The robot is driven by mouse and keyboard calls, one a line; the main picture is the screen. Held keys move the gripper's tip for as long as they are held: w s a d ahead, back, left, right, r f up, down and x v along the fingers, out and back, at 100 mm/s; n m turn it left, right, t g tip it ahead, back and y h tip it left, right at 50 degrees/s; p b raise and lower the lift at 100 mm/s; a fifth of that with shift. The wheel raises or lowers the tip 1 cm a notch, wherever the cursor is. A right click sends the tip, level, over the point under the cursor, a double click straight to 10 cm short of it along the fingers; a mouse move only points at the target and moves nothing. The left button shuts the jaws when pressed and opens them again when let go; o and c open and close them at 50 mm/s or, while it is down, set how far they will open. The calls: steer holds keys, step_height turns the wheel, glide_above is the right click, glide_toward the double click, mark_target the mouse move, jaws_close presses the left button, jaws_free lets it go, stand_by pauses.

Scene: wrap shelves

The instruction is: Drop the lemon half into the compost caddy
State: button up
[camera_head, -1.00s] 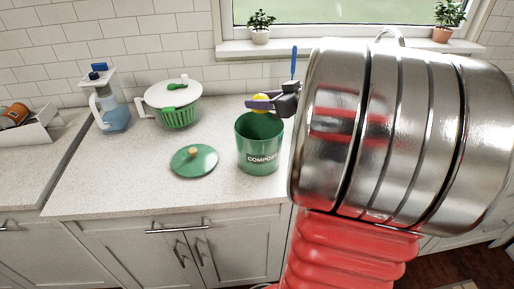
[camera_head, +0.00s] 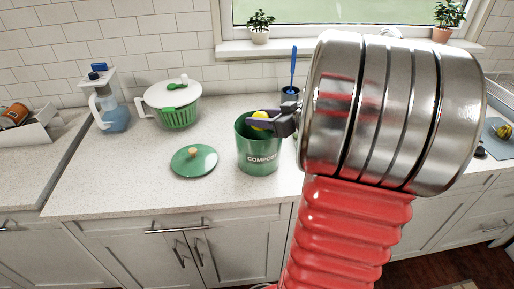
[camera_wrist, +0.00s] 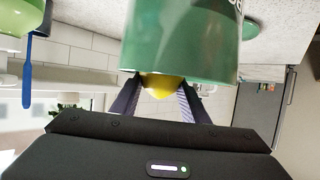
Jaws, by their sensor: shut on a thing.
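The green compost caddy (camera_head: 258,156) stands open on the counter, upright, with its label facing me. My gripper (camera_head: 266,122) is at its mouth, reaching in from the right. It is shut on the yellow lemon half (camera_head: 260,120), which appears over the opening at about rim height. In the wrist view the lemon half (camera_wrist: 170,88) sits between both fingers, partly hidden by the caddy wall (camera_wrist: 180,42). The caddy's inside bottom is hidden. The green lid (camera_head: 194,160) with a tan knob lies on the counter left of the caddy.
A white and green salad spinner (camera_head: 176,104) and a blue-based jug (camera_head: 112,112) stand at the back left. A dark holder with a blue-handled utensil (camera_head: 293,68) is behind my gripper. The front left counter is clear. My arm hides much of the right counter.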

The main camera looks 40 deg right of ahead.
steer(key=o, duration=1.1)
steer(key=shift+o, duration=0.2)
steer(key=shift+s, duration=0.1)
steer(key=v, duration=1.3)
steer(key=shift+s, duration=0.3)
steer(key=shift+r, duration=0.1)
